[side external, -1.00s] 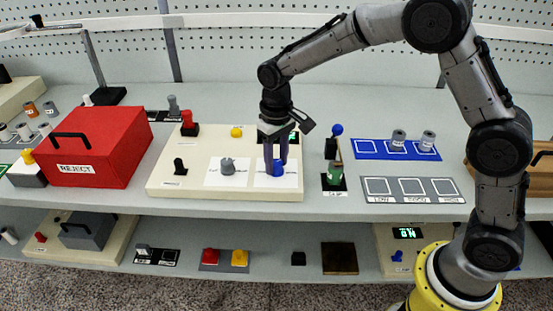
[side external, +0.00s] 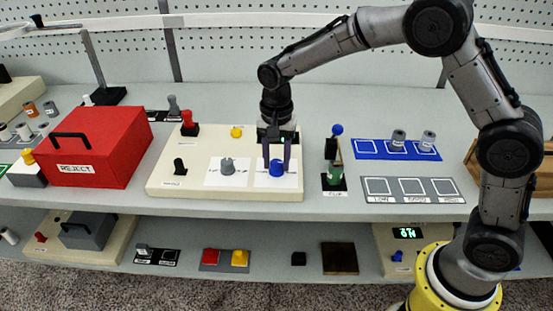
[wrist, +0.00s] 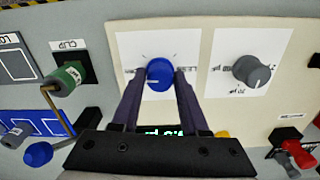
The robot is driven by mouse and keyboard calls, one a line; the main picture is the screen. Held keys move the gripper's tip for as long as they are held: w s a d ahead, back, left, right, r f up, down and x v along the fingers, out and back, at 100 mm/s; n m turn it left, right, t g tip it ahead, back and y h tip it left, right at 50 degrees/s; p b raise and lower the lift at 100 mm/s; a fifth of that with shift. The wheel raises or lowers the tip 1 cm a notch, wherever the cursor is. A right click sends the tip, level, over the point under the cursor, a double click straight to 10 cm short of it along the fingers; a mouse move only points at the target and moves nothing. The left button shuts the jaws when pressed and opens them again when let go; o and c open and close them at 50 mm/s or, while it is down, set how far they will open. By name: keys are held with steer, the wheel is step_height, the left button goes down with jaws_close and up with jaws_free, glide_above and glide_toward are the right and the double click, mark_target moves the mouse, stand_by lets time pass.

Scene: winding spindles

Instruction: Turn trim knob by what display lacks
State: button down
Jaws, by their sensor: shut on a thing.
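A blue knob (side external: 276,169) sits on a white card on the cream panel (side external: 205,190); it also shows in the wrist view (wrist: 159,74). My gripper (side external: 277,166) points down with its fingers on either side of this knob, shut on it. A grey knob (side external: 227,166) stands on a second white card beside it, and in the wrist view (wrist: 252,72). A display with green digits (wrist: 165,131) is mostly hidden behind my gripper, and I cannot read it.
A green cylinder (side external: 334,173) and a blue-topped post (side external: 337,130) stand right of the panel. Beyond are a blue tray (side external: 366,155) and a grey tray (side external: 412,198). A red REJECT box (side external: 110,160) stands left. A lower-shelf display (side external: 408,233) shows green digits.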

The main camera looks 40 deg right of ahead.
mark_target(276, 162)
steer(key=shift+w+r+m, duration=0.1)
steer(key=shift+m, duration=1.5)
steer(key=shift+c, duration=2.1)
jaws_free()
step_height(276, 162, up, 14)
